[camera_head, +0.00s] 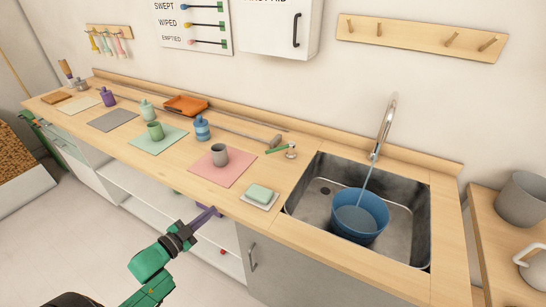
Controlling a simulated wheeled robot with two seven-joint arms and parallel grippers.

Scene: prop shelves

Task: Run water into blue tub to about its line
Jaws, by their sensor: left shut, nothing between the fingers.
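The blue tub (360,217) stands in the metal sink (412,228) at the right of the counter. A thin stream of water (366,183) falls from the tall curved tap (385,128) into the tub. Lighter blue water (358,218) shows inside; I cannot make out the line. A tap handle with a green lever (277,149) stands on the counter left of the sink, its lever pointing left. My left gripper (212,212) is shut and empty in front of the counter's front edge, apart from the tap handle and the tub. My right gripper is out of view.
A grey cup (219,154) on a pink mat (209,172) and a blue striped bottle (202,128) stand farther left. A side table with a grey pot (522,199) is at the right.

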